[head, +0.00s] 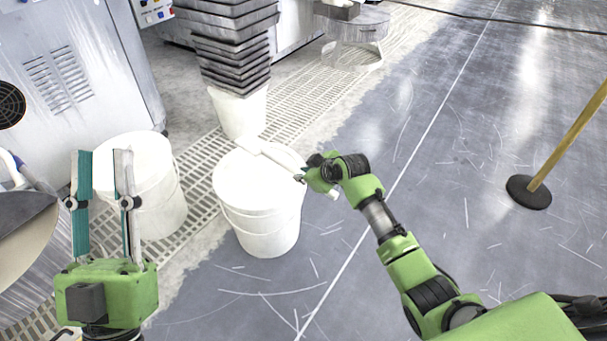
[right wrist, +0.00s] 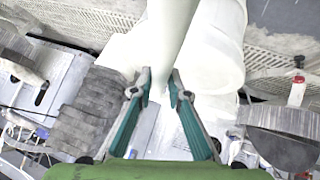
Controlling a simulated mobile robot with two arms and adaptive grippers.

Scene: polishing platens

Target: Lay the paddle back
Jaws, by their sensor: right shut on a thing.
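The white paddle (head: 272,153) shows in the head view over the top of the middle white bucket (head: 262,222). I cannot tell if it touches the lid. My right gripper (head: 306,176) is shut on the paddle's near right end, and the arm hides part of that end. In the right wrist view the paddle (right wrist: 172,35) runs up as a white shaft from between the fingers (right wrist: 160,88). My left gripper (head: 103,185) is open and empty, fingers upward, in front of the left white bucket (head: 160,195).
A third white bucket (head: 240,110) stands behind, below a stack of dark trays (head: 228,45). A grey machine (head: 75,65) is at the left. A yellow post on a black base (head: 528,192) stands at the right. The floor between is clear.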

